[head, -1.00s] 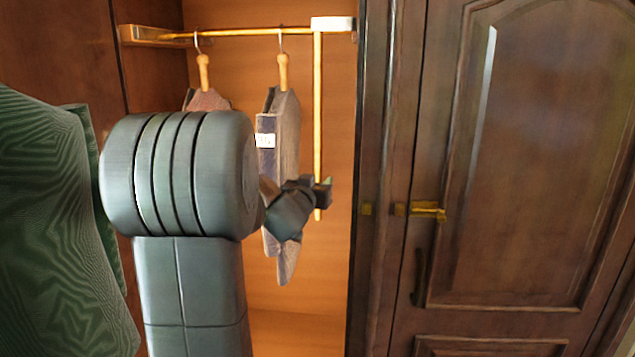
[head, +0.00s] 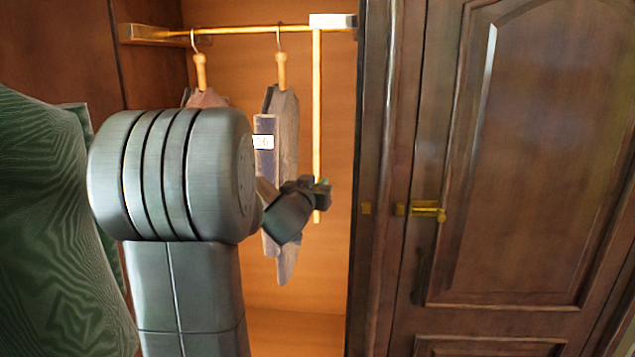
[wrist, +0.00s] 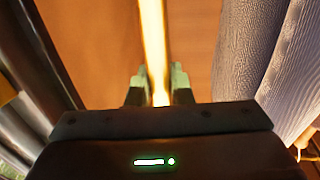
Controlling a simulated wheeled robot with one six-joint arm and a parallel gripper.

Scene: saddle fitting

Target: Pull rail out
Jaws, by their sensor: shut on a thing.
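The gold clothes rail (head: 250,31) runs across the top of the open wardrobe. A gold vertical pull rod (head: 317,100) hangs from the pale block (head: 333,20) at its right end. My gripper (head: 320,190) is shut on the rod near its lower end; a short tip shows below. In the wrist view the rod (wrist: 153,40) passes between the two fingers of my gripper (wrist: 158,86). The exact contact is partly hidden by the gripper body.
Garments hang on the rail: a grey one (head: 286,130) just left of the gripper and a brown one (head: 205,98) mostly hidden by my arm. A closed dark wooden door (head: 540,170) with a gold handle (head: 425,210) stands on the right. Green fabric (head: 50,220) is at left.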

